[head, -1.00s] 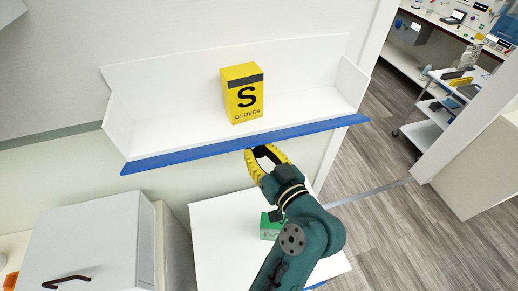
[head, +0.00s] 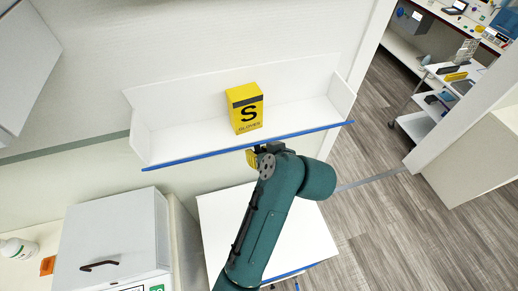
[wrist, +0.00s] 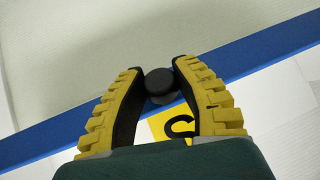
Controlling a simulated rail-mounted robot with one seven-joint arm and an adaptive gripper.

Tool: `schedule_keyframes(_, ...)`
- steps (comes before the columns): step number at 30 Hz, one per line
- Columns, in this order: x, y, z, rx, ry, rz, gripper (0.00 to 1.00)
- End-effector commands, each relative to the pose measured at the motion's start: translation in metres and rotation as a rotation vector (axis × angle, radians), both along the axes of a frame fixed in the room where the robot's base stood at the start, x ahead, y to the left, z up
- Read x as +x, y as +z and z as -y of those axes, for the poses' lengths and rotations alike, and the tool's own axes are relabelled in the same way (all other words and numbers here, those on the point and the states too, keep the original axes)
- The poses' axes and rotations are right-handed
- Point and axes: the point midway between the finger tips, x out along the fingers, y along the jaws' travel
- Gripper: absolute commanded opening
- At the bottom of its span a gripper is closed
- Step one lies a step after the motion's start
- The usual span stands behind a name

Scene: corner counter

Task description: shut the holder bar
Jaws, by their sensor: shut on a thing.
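The holder bar (head: 320,129) is a long blue strip along the front edge of a white wall shelf (head: 300,108). In the head view it shows as a thin line. In the wrist view the bar (wrist: 270,58) runs diagonally behind the fingers. A dark round knob (wrist: 159,81) sits at its middle. My gripper (wrist: 157,85) has its yellow toothed fingers closed around this knob. In the head view my gripper (head: 252,157) is at the middle of the bar, partly hidden by my wrist.
A yellow glove box (head: 246,108) marked S stands on the shelf behind the bar. Below are a white surface (head: 225,215) and a grey cabinet (head: 110,235) with a dark handle. Open floor (head: 385,210) lies to the right.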

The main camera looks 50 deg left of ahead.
Motion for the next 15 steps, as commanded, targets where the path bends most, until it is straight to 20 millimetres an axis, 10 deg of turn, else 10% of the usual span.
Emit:
schedule_keyframes(13, -0.0002, -0.0013, -0.0004, -0.011, 0.001, -0.008, 0.0)
schedule_keyframes(14, -0.0002, -0.0013, -0.0004, -0.011, 0.001, -0.008, 0.33)
schedule_keyframes(15, -0.0002, -0.0013, -0.0004, -0.011, 0.001, -0.008, 0.4)
